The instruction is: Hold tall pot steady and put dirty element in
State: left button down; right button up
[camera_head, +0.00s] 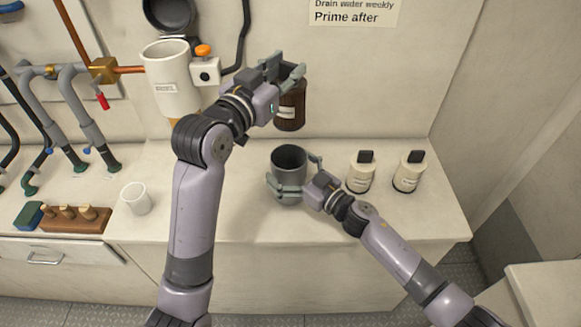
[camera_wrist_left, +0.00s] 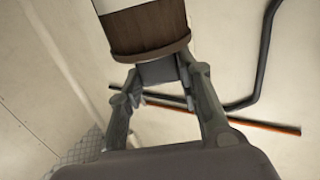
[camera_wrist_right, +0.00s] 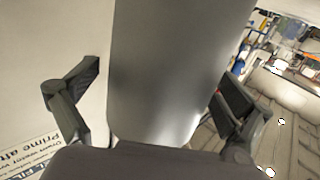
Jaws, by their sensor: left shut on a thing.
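The dirty element (camera_head: 290,115) is a dark brown cylinder with a pale label. My left gripper (camera_head: 284,76) is shut on its upper end and holds it in the air, above the pot in the head view. The element also fills the top of the left wrist view (camera_wrist_left: 150,30). The tall pot (camera_head: 288,192) is a grey, open-topped cylinder standing upright on the counter. My right gripper (camera_head: 294,180) is open, with its fingers on either side of the pot. In the right wrist view a gap shows between the pot (camera_wrist_right: 175,70) and the left finger.
Two cream bottles with black tops (camera_head: 361,172) (camera_head: 409,172) stand right of the pot. A white cup (camera_head: 136,198) and a wooden rack (camera_head: 75,217) are at left on the counter (camera_head: 230,215). A white housing (camera_head: 172,80) with its lid raised is on the wall.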

jog(key=c, duration=1.3)
